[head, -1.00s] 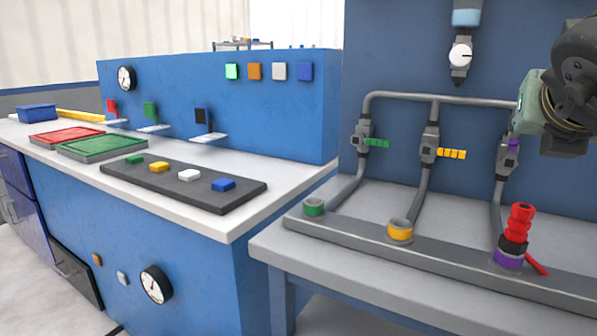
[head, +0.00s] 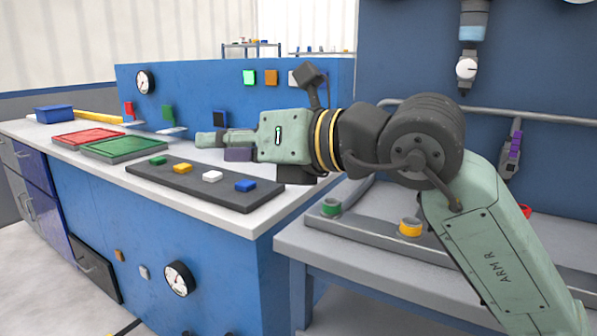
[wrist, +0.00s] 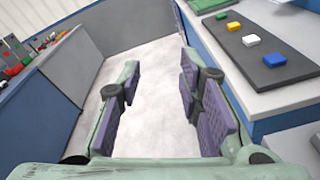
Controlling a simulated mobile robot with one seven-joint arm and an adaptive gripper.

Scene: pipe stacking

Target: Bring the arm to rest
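My arm (head: 480,240) reaches in from the lower right of the head view and bends left across the middle. My gripper (head: 215,146) points left, in front of the blue panel and visually above the dark button board (head: 190,183). In the wrist view my gripper (wrist: 160,75) has its two purple-padded fingers wide apart. Only pale floor (wrist: 152,85) shows between them, and nothing is held. The red stack on its purple base is mostly hidden behind my arm; only a bit of red (head: 525,210) shows.
The grey pipe bench (head: 300,240) has a green ring (head: 330,207) and a yellow ring (head: 410,227) on its rail. The white counter (head: 258,222) carries red (head: 88,138) and green (head: 125,147) trays. Open floor lies between counters in the wrist view.

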